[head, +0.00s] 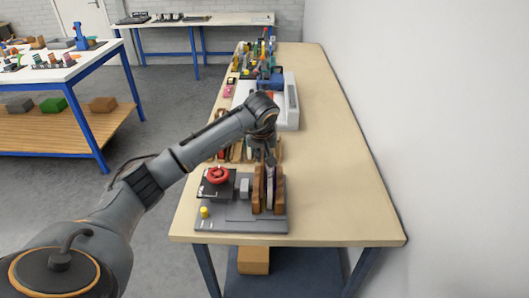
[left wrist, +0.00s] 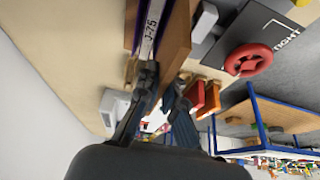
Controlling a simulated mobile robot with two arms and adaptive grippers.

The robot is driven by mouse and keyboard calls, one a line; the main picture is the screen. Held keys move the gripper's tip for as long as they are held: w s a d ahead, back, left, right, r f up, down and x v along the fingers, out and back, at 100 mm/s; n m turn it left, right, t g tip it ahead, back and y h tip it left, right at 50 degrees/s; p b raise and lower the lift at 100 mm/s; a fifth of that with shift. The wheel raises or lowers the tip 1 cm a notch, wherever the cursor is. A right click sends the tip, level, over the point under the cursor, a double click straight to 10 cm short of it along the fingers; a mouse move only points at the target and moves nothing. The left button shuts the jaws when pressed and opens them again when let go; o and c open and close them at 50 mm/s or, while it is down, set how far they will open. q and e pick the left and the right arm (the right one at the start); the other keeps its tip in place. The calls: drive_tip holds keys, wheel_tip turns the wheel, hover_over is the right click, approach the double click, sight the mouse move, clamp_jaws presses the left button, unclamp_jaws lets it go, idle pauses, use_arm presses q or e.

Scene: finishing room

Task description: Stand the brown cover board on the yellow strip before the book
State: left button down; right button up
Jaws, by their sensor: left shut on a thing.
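The brown cover board (head: 258,190) stands upright on the left side of the book (head: 268,193) in the head view. My left gripper (head: 268,156) reaches down from above and is shut on this board near its top. In the left wrist view the brown board (left wrist: 176,40) lies between the fingers (left wrist: 160,98), beside the book's pale spine (left wrist: 150,28) marked J-75. A second brown board (head: 279,190) stands on the book's other side. I cannot make out the yellow strip; the boards, book or gripper may hide it. My right gripper is not in view.
A grey base (head: 240,222) lies under the boards. Beside them are a grey block (head: 244,188), a red handwheel (head: 217,175) on a dark plate and a yellow knob (head: 204,212). A white machine (head: 290,105) stands farther back. The bench (head: 335,190) is clear on the right, near the wall.

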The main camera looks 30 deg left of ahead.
use_arm(q)
drive_tip(key=f, duration=0.1)
drive_tip(key=f+b, duration=0.1)
drive_tip(key=f, duration=0.1)
drive_tip(key=shift+w+f+b, duration=0.3)
drive_tip(key=shift+b, duration=0.1)
drive_tip(key=shift+s+f+b, duration=0.1)
drive_tip(key=shift+f+b, duration=0.25)
drive_tip(key=shift+f, duration=0.15)
drive_tip(key=shift+f+b, duration=0.5)
drive_tip(key=shift+f, duration=0.1)
idle(0.8)
drive_tip(key=c, duration=1.8)
unclamp_jaws()
drive_tip(key=shift+d, duration=0.1)
drive_tip(key=shift+s+r, duration=0.1)
